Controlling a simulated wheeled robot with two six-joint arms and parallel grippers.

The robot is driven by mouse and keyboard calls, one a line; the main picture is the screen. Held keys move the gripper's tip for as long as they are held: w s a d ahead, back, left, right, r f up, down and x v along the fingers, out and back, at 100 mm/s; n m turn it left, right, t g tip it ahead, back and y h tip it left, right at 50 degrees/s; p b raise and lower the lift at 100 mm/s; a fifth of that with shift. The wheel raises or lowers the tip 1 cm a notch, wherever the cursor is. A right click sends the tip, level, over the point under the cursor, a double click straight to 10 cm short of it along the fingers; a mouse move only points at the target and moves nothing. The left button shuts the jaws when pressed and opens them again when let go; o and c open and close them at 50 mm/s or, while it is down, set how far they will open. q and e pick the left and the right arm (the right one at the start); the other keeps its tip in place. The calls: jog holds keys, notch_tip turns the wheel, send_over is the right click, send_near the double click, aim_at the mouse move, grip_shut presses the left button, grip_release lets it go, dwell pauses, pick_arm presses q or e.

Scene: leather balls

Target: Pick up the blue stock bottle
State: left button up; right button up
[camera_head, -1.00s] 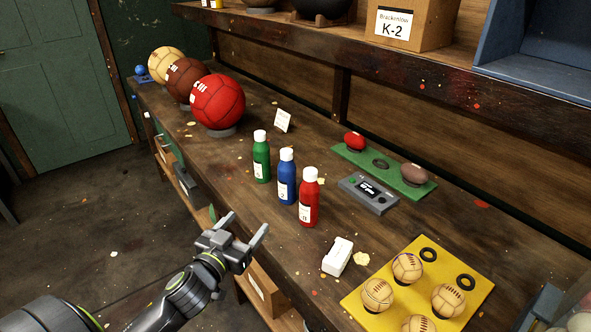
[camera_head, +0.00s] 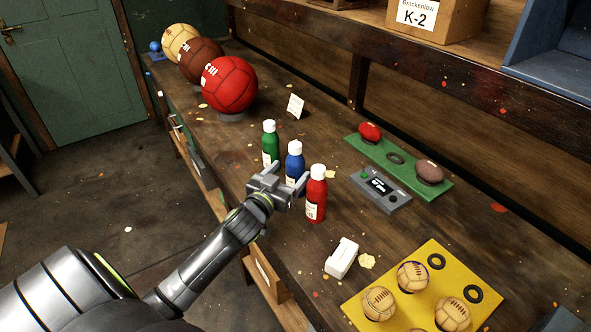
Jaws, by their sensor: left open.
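The blue stock bottle (camera_head: 295,161) with a white cap stands upright on the wooden bench, between a green bottle (camera_head: 270,146) and a red bottle (camera_head: 316,197). My left gripper (camera_head: 290,174) is open at the blue bottle, its fingers pointing toward the bottle's lower part. The gripper hides the lower part of the blue bottle and its label. I cannot tell whether the fingers touch it. One finger is close to the red bottle, the other close to the green one. My right gripper is not in view.
A white block (camera_head: 341,258) lies in front of the red bottle. A grey device (camera_head: 381,190) and a green board (camera_head: 434,185) lie behind. A yellow board (camera_head: 357,310) with several small balls is at the lower right. A big red ball (camera_head: 229,84) stands at the back left.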

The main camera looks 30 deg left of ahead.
aim_at(299, 159)
pick_arm(q)
jog(key=shift+w, duration=0.6)
jog(key=shift+w+a+r+p, duration=0.15)
jog(key=shift+w+r+p, duration=0.05)
jog(key=shift+w+p, duration=0.25)
jog(key=w, duration=0.2)
jog(key=w+p, duration=0.1)
jog(key=shift+w+a+r, duration=0.1)
jog(key=shift+a, duration=0.15)
jog(key=shift+w, duration=0.55)
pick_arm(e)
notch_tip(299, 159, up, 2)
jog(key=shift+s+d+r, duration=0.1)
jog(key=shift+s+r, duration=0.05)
pick_arm(q)
jog(key=c, duration=1.2)
